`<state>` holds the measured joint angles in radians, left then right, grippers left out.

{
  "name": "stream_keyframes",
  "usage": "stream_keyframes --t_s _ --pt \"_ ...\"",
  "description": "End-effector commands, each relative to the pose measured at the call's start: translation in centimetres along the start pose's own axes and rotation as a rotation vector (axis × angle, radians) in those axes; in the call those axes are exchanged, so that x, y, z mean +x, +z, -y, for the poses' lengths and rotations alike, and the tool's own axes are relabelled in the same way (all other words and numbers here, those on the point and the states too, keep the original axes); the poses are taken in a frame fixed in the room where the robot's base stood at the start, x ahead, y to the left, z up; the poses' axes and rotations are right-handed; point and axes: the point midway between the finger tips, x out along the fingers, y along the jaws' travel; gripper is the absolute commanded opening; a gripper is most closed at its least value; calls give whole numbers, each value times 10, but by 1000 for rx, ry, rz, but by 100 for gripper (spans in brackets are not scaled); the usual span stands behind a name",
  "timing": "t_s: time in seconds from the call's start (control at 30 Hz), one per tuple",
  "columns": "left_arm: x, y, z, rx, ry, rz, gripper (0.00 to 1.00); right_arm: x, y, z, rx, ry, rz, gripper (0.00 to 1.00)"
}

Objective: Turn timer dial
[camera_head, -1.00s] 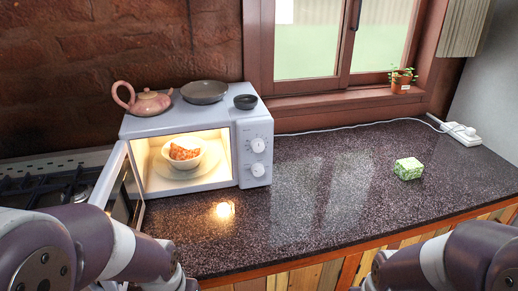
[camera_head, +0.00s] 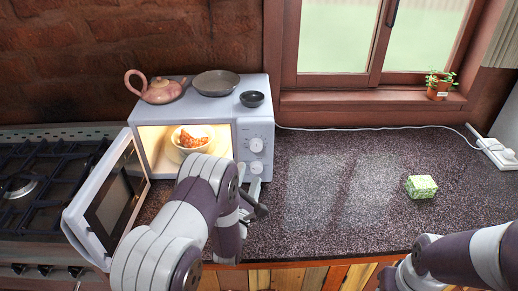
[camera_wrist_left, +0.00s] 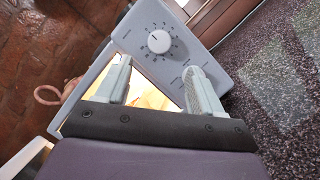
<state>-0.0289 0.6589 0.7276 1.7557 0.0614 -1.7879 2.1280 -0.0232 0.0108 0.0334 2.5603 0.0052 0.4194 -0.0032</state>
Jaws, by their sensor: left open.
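The white microwave (camera_head: 262,100) stands on the counter with its door (camera_head: 105,205) swung open to the left. Its right-hand panel bears an upper dial (camera_head: 256,145) and a lower dial (camera_head: 256,167). In the left wrist view one white round dial (camera_wrist_left: 158,41) shows with marks around it; I cannot tell which of the two it is. My left gripper (camera_head: 256,187) is in front of the panel, just below the lower dial in the head view. In the wrist view its fingers (camera_wrist_left: 157,68) are apart with nothing between them. My right gripper is out of view.
A bowl of food (camera_head: 190,140) sits inside the lit microwave. A teapot (camera_head: 160,90), a grey plate (camera_head: 215,83) and a dark bowl (camera_head: 252,99) stand on top. A stove (camera_head: 45,185) is at left.

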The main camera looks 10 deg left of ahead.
Motion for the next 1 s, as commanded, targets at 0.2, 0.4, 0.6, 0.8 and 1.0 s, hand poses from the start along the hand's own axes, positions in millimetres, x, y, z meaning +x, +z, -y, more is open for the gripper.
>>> stream_keyframes --t_s 0.2,0.4,0.6,0.8,1.0 --pt "56 2 -4 1 1 0 67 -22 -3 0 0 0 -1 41" --pt "84 1 -1 2 -1 -1 67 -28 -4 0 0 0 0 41" --pt "90 0 0 2 -2 0 67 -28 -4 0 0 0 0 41" --pt "89 0 0 3 -2 0 38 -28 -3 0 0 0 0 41" --pt "89 0 0 3 -2 -1 11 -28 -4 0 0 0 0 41"
